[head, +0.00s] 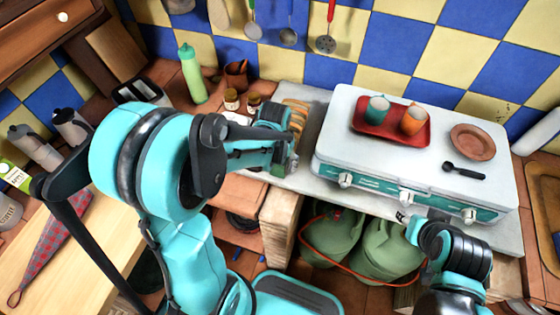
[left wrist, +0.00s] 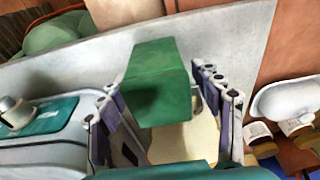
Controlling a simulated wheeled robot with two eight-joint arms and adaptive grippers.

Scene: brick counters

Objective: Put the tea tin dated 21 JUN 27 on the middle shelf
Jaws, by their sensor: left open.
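A plain green box-shaped tin (left wrist: 157,85) stands between the spread fingers of my left gripper (left wrist: 168,108) in the left wrist view. Gaps show on both sides of it, and no date is legible on its visible faces. In the head view my left gripper (head: 280,150) is at the counter, left of the white cooker, and mostly hides the tin. My right gripper (head: 404,217) is in front of the cooker, with only a small part of its tip showing; its opening cannot be told. I cannot make out a middle shelf for certain.
The white cooker (head: 345,130) carries a red tray (head: 383,136) with two cups, and a brown plate (head: 472,141). Bread slices (head: 297,108) are just behind my left gripper. Two small jars (head: 231,99) and a green bottle (head: 191,75) stand farther left.

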